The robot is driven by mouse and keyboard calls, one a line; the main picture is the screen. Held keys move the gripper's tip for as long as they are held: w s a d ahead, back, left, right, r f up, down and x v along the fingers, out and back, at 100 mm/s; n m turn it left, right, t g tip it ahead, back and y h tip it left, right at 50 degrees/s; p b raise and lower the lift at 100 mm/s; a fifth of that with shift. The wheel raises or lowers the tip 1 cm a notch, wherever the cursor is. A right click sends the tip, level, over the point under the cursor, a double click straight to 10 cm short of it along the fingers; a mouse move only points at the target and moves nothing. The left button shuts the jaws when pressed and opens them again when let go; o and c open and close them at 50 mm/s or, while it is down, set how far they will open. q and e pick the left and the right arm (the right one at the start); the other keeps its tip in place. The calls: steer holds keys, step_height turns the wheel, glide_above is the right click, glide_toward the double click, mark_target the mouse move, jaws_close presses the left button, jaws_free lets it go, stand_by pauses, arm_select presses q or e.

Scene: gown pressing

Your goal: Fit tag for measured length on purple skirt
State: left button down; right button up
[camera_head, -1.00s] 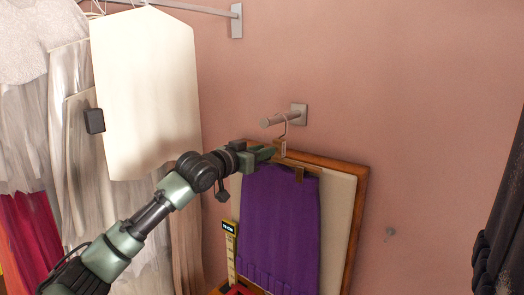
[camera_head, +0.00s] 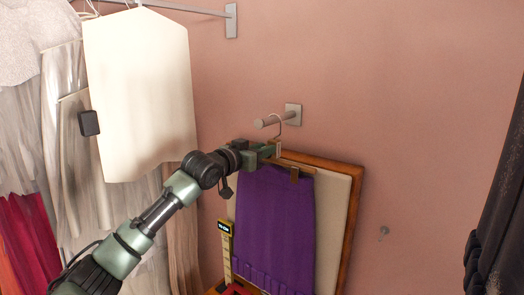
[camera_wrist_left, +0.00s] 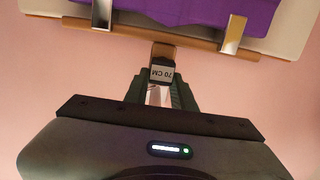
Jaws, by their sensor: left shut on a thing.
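The purple skirt (camera_head: 272,222) hangs by metal clips from a wooden hanger (camera_head: 297,174) in front of a framed pale board. The hanger's hook is on a grey wall peg (camera_head: 272,121). My left gripper (camera_head: 275,150) is at the hanger's neck, just above the bar. In the left wrist view, its fingers (camera_wrist_left: 161,88) are shut on a small tag (camera_wrist_left: 162,73) marked 70 CM. The tag is against or right beside the wooden neck; I cannot tell whether it is attached. The skirt's waist (camera_wrist_left: 190,10) and clips show at the top. My right gripper is out of view.
A yellow measuring strip with a dark display (camera_head: 225,228) stands left of the skirt. White garments (camera_head: 140,95) hang at the left. A small wall hook (camera_head: 383,232) and a dark garment (camera_head: 495,225) are at the right. The wall between is bare.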

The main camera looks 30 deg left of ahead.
arm_select(q)
steer(key=c, duration=1.1)
jaws_free()
steer(key=shift+s, duration=0.1)
steer(key=s+b, duration=0.1)
steer(key=s, duration=0.1)
steer(key=s+b, duration=0.2)
steer(key=s, duration=0.1)
steer(key=s+b, duration=0.2)
steer(key=shift+s+a+r, duration=0.25)
steer(key=shift+s+a, duration=0.05)
